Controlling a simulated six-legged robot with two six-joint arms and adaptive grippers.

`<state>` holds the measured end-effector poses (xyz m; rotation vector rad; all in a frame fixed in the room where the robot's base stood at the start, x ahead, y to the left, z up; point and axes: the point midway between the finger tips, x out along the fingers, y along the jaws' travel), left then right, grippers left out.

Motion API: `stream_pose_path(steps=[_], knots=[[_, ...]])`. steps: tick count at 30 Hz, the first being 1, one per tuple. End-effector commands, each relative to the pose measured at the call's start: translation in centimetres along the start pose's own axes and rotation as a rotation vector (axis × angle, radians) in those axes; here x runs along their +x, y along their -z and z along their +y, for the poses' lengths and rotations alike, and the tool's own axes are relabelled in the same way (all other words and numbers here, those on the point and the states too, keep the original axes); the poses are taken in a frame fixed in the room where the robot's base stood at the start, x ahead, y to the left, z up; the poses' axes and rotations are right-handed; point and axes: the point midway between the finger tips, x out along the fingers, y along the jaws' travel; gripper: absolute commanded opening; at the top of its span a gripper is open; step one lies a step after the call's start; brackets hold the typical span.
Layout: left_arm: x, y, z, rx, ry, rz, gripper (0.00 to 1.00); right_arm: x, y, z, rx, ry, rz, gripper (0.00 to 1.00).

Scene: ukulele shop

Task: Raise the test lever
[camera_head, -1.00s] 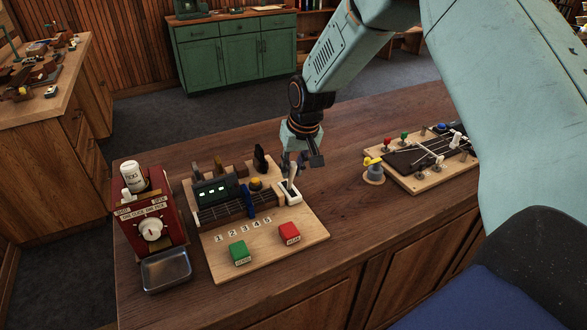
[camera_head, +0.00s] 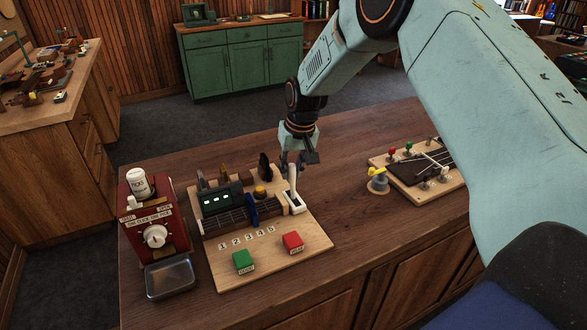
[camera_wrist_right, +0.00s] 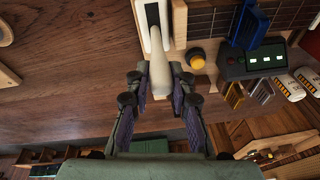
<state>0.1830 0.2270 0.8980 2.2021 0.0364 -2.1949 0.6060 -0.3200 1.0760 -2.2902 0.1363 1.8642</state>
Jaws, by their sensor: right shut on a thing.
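The test lever is a white handle (camera_head: 292,180) on a small white base with a dark slot, at the back right of a light wooden board (camera_head: 290,262). It stands roughly upright. My right gripper (camera_head: 292,164) is at its upper end. In the right wrist view the handle (camera_wrist_right: 172,78) passes between the two fingertips (camera_wrist_right: 160,88), and the gripper is shut on it. The exact contact is partly hidden by the fingers. My left gripper is not in view.
The board also carries a green button (camera_head: 243,260), a red button (camera_head: 292,241), a small display (camera_head: 218,198) and a yellow knob (camera_head: 260,190). A red pick dispenser (camera_head: 155,215) stands left. A second board (camera_head: 400,184) lies right; bare tabletop separates the boards.

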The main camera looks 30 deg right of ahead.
Motion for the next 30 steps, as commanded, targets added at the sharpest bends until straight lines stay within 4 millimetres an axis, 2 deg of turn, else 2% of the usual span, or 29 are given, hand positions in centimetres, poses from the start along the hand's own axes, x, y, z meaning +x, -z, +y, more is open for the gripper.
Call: stream_pose_path(steps=[1, 10, 30], knots=[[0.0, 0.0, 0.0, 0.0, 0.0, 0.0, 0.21, -0.2, 0.7, -0.2, 0.003, 0.001, 0.01, 0.0], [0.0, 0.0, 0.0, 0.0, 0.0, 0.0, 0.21, 0.2, 1.2, -0.3, 0.007, -0.009, -0.059, 0.0], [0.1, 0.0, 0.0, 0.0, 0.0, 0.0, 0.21, 0.7, 1.9, -0.3, 0.007, -0.008, -0.062, 0.0]])
